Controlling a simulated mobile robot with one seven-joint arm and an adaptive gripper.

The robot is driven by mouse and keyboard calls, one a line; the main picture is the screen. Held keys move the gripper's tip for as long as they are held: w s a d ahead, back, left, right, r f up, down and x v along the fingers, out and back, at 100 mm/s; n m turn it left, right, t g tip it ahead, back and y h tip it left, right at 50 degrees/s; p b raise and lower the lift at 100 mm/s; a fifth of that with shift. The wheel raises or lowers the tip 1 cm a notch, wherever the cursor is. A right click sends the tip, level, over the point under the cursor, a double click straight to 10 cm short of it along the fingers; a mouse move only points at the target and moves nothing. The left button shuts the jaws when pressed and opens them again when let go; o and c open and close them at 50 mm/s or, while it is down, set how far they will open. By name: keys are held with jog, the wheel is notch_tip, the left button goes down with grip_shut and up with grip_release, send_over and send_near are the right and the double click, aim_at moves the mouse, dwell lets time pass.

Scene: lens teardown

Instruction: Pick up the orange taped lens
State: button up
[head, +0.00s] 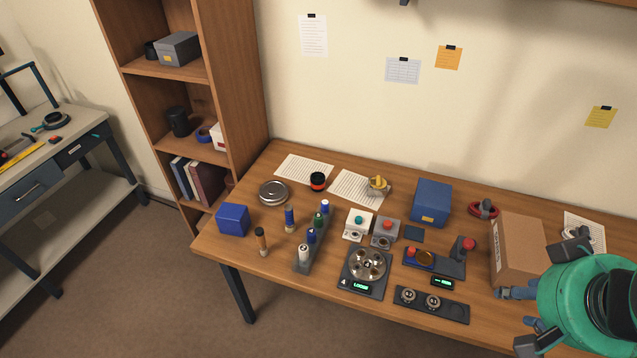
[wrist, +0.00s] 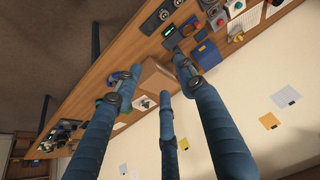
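The orange taped lens (head: 317,181) appears to be the short black cylinder with an orange-red band, standing upright near the back of the wooden table, between two printed sheets. I cannot make it out with certainty in the wrist view. My gripper (head: 532,294) is at the far right of the head view, by the cardboard box and well away from the lens. In the wrist view, the three blue fingers of my gripper (wrist: 158,92) are spread apart with nothing between them.
The cardboard box (head: 518,250) stands beside my gripper. A blue box (head: 431,203), a yellow-topped metal part (head: 378,186) and a round metal tin (head: 273,193) are at the back. Upright cylinders, a rack (head: 306,256) and small devices fill the front. A shelf (head: 240,80) stands at left.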

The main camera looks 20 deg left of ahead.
jog(key=o, duration=0.6)
